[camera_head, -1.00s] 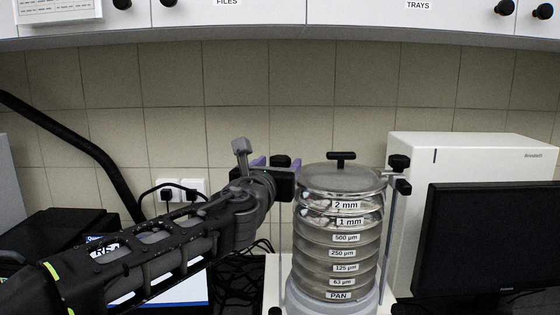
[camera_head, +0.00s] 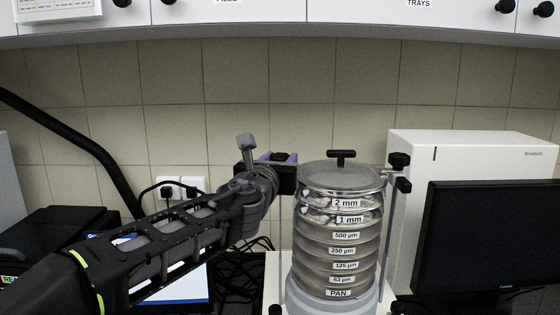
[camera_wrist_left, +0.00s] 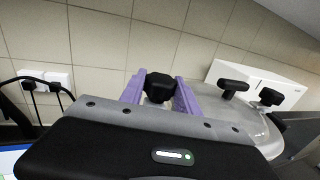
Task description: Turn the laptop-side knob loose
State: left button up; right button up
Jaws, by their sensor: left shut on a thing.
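The left-side black clamp knob (camera_wrist_left: 160,87) sits between the two purple fingers of my left gripper (camera_wrist_left: 158,96) in the left wrist view. The fingers are shut on its sides. In the head view my left gripper (camera_head: 284,158) is at the upper left of the sieve stack (camera_head: 340,240), and its body mostly hides this knob. The opposite black knob (camera_head: 399,161) is on the right rod, beside the lid (camera_head: 341,178). A black T-handle (camera_head: 342,154) stands on the lid's centre. My right gripper is not in view.
A white box-shaped instrument (camera_head: 470,155) stands behind the stack on the right, with a dark monitor (camera_head: 490,240) in front of it. Wall cabinets (camera_head: 240,15) hang above. Sockets with black plugs (camera_head: 180,190) are on the tiled wall at left.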

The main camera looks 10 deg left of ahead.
pick_arm(q)
grip_shut()
jog(key=shift+r+y, duration=0.1)
jog(key=shift+y, duration=0.2)
jog(key=shift+d+n+y+p, duration=0.1)
jog(key=shift+n+y+p, duration=0.35)
jog(key=shift+n+y, duration=1.05)
jog(key=shift+y, duration=0.6)
jog(key=o, duration=1)
grip_release()
jog(key=shift+c, duration=0.2)
